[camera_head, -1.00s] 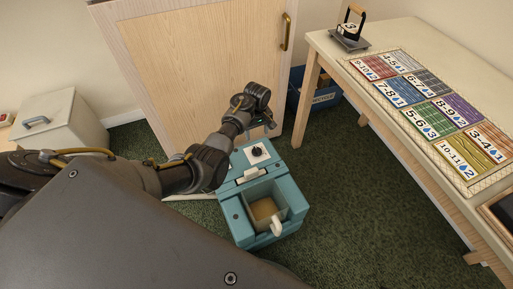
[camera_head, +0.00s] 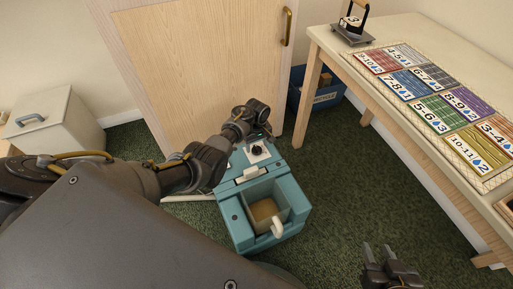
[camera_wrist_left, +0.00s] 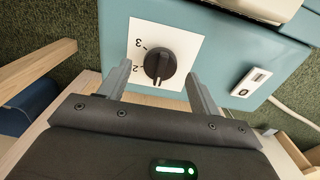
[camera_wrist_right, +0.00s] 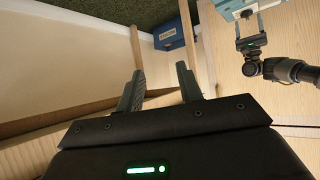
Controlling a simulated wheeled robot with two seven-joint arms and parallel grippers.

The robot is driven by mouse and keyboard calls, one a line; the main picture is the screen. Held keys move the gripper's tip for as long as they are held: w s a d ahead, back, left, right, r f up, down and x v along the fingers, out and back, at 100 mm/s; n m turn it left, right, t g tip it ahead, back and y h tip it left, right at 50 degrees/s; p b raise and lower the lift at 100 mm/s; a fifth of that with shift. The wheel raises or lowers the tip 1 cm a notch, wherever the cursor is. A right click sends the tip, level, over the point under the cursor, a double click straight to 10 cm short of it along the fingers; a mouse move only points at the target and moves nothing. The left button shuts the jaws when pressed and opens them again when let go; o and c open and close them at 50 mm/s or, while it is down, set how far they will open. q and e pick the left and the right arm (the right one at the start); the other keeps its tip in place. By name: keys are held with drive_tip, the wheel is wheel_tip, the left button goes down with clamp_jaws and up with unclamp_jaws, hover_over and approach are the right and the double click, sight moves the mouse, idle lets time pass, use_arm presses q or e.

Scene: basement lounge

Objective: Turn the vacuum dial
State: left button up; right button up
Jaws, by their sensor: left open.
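The teal vacuum (camera_head: 235,215) stands on the carpet in front of the wooden door. Its black dial (camera_head: 257,150) sits on a white plate on top. In the left wrist view the dial (camera_wrist_left: 160,62) shows clearly, with numbers 3 and 2 visible on the plate. My left gripper (camera_head: 264,132) is above the dial end of the vacuum. In the left wrist view my left gripper (camera_wrist_left: 158,72) is open, with one finger on each side of the dial and gaps between. My right gripper (camera_head: 377,250) is open and empty at the lower right; it also shows in the right wrist view (camera_wrist_right: 160,72).
A rocker switch (camera_wrist_left: 251,82) is beside the dial plate. A table (camera_head: 400,120) with a chart of coloured cards (camera_head: 440,100) stands at the right. A blue bin (camera_head: 318,95) is beneath it. A pale box (camera_head: 60,125) stands at the left. Carpet between vacuum and table is clear.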

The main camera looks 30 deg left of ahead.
use_arm(q)
drive_tip(key=shift+f, duration=0.55)
use_arm(e)
drive_tip(key=shift+w+a+r+t+y, duration=0.3)
drive_tip(key=shift+a+r, duration=0.1)
drive_tip(key=shift+r, duration=0.1)
drive_tip(key=shift+w+a+r+t+y, duration=0.25)
drive_tip(key=shift+a+r+t+y, duration=0.1)
drive_tip(key=shift+r, duration=0.1)
use_arm(q)
drive_tip(key=c, duration=1)
